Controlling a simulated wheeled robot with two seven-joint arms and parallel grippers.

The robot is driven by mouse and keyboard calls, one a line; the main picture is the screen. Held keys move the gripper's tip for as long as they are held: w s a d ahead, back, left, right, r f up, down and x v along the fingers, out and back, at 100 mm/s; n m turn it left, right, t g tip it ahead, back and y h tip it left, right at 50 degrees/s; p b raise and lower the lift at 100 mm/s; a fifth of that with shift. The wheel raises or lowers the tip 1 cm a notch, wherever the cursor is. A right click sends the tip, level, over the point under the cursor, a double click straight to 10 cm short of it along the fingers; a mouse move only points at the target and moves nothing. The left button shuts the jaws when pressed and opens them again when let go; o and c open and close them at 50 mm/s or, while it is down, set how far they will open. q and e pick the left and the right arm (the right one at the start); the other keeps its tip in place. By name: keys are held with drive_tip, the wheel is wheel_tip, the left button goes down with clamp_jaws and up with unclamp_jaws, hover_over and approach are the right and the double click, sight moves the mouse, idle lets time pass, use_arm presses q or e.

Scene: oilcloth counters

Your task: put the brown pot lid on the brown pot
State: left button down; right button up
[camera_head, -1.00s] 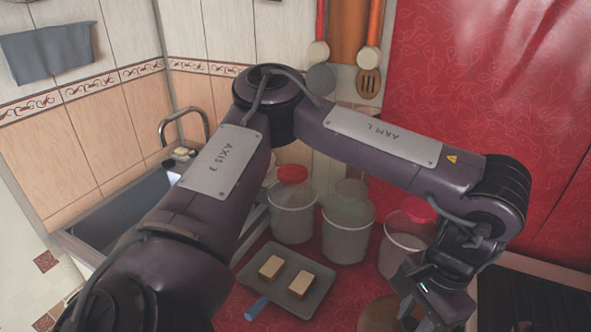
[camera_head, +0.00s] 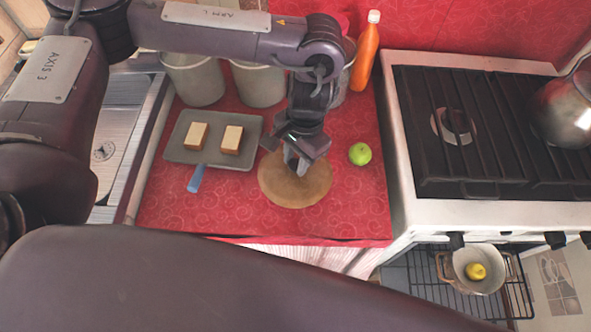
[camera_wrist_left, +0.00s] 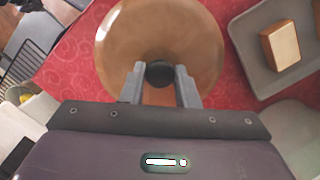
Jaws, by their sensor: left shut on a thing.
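The brown pot lid (camera_head: 300,193) is a round disc low over the red counter, right of the baking tray; I cannot tell whether it touches the cloth. My left gripper (camera_head: 296,166) is above it, shut on its black knob (camera_wrist_left: 159,74), with a finger on each side in the left wrist view (camera_wrist_left: 160,70). The pot (camera_head: 470,284), light inside with brownish side handles, stands uncovered on a wire rack below the stove front, at lower right. A yellow lemon (camera_head: 476,271) lies inside it. My right gripper is out of view.
A grey tray (camera_head: 178,154) with two blocks and a blue handle lies left of the lid. A green apple (camera_head: 360,154) is close on the right. Canisters (camera_head: 260,84) and an orange bottle (camera_head: 366,52) stand behind. The stove (camera_head: 408,130) holds a kettle (camera_head: 568,112).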

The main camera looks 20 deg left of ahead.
use_arm(q)
drive_tip(key=shift+f+b, duration=0.4)
drive_tip(key=shift+f, duration=2.35)
drive_tip(key=shift+f, duration=0.1)
drive_tip(key=c, duration=1.1)
unclamp_jaws()
drive_tip(key=r, duration=0.4)
drive_tip(key=w+r, duration=0.1)
drive_tip(key=r, duration=0.3)
drive_tip(key=d+r+p, duration=0.1)
drive_tip(key=r, duration=0.3)
drive_tip(key=shift+w+r, duration=0.1)
drive_tip(key=shift+w, duration=0.2)
